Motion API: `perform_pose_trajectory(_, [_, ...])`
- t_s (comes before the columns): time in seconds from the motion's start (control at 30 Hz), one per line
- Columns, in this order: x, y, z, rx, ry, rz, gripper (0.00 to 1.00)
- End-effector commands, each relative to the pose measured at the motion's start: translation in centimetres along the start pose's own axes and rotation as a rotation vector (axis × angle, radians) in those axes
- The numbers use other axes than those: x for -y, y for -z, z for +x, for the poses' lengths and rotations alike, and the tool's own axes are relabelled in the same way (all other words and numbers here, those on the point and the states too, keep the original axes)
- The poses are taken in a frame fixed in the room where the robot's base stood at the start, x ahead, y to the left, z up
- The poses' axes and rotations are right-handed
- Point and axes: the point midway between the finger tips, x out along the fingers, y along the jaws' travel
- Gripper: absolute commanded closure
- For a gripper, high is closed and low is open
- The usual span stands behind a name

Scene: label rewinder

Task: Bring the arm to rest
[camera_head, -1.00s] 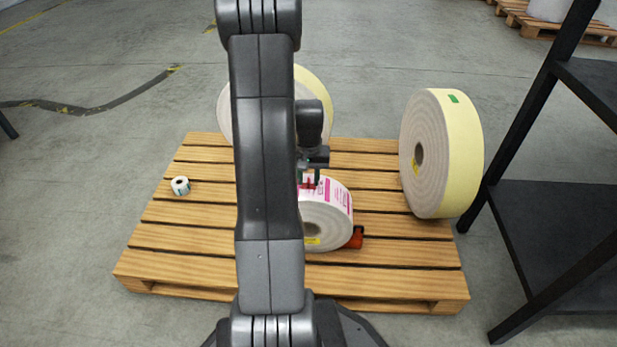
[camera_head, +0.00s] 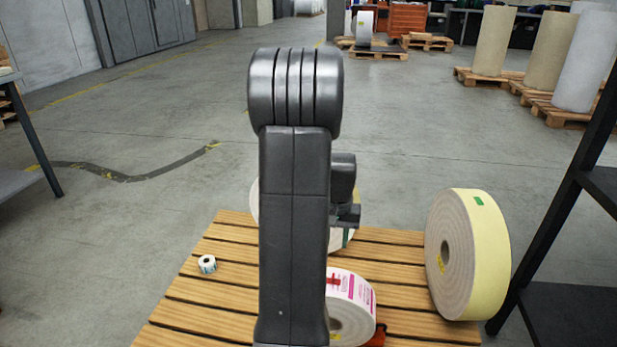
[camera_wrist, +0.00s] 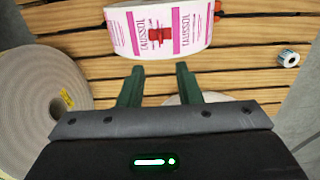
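My arm stands upright in the middle of the head view and hides part of the pallet. My gripper (camera_head: 346,236) shows behind it, above the white roll with pink print (camera_head: 350,303). In the wrist view my gripper (camera_wrist: 158,72) has its two green fingers apart with nothing between them. The printed roll also shows in the wrist view (camera_wrist: 160,32), beyond the fingertips and apart from them. It stands on its rim on the wooden pallet (camera_head: 220,285).
A large yellow-sided roll (camera_head: 482,255) stands on the pallet's right, beside a dark shelf rack (camera_head: 560,315). Another large roll (camera_head: 254,203) is mostly hidden behind my arm. A small roll (camera_head: 207,264) sits at left. A red object (camera_head: 377,336) touches the printed roll. Open floor lies beyond.

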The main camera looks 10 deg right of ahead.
Motion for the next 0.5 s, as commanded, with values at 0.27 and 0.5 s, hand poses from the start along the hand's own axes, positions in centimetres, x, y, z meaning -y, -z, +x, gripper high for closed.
perform_pose_trajectory(0.27, [0.0,0.0,0.4,0.001,0.000,0.000,0.69])
perform_pose_trajectory(0.5, [0.0,-0.1,3.8,0.003,0.000,0.000,0.69])
